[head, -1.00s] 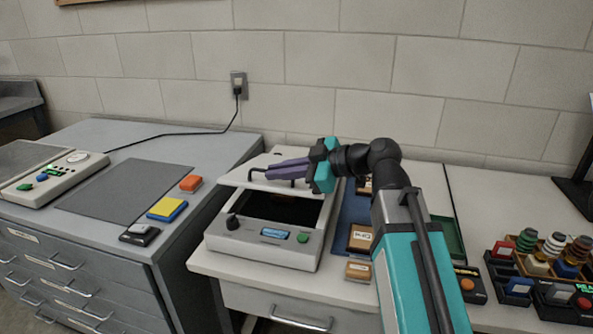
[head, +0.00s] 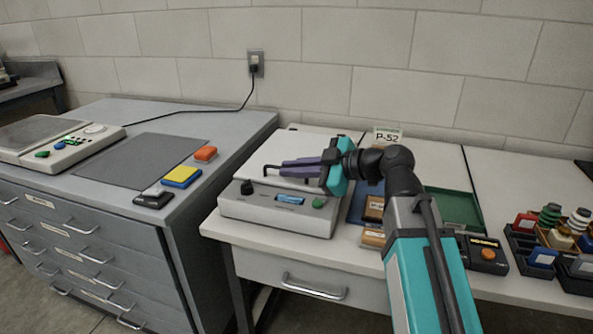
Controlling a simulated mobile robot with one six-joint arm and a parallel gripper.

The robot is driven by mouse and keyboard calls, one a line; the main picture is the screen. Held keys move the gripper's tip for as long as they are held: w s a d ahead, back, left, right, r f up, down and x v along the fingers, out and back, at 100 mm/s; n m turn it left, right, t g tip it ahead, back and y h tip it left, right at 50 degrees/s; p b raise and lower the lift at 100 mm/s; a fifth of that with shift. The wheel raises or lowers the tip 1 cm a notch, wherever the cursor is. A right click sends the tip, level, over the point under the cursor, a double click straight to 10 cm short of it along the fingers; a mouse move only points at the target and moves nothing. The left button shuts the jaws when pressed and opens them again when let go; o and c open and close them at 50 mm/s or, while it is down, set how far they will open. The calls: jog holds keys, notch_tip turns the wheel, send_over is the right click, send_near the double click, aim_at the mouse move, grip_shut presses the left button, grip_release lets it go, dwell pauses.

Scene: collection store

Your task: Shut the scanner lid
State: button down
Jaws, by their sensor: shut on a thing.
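The scanner (head: 276,214) stands on the white table, a light grey box with a black knob, a small blue screen and a green button on its front panel. Its white lid (head: 293,146) now lies down over the bed, level or very nearly so, and the dark bed no longer shows. A dark bar handle (head: 272,170) is at the lid's front edge. My gripper (head: 290,170), with purple fingers, reaches in from the right and is shut on the handle. The fingers hide part of the handle and lid.
Right of the scanner are a blue mat with small brown boxes (head: 374,208), a green tray (head: 455,207), a P-52 card (head: 387,136) and an orange-button box (head: 487,254). Left, a grey cabinet bears a yellow-and-blue block (head: 181,177), an orange block (head: 205,154) and a scale-like device (head: 62,145).

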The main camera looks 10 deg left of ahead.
jog(key=shift+s+f, duration=0.3)
jog(key=shift+f, duration=0.15)
jog(key=c, duration=2)
grip_release()
jog(key=shift+o, duration=0.5)
jog(key=shift+w, duration=0.1)
jog(key=shift+d, duration=0.15)
jog(key=shift+d+r, duration=0.35)
jog(key=shift+d, duration=0.2)
jog(key=p+v, duration=0.2)
jog(key=v, duration=1)
jog(key=shift+d+r, duration=0.1)
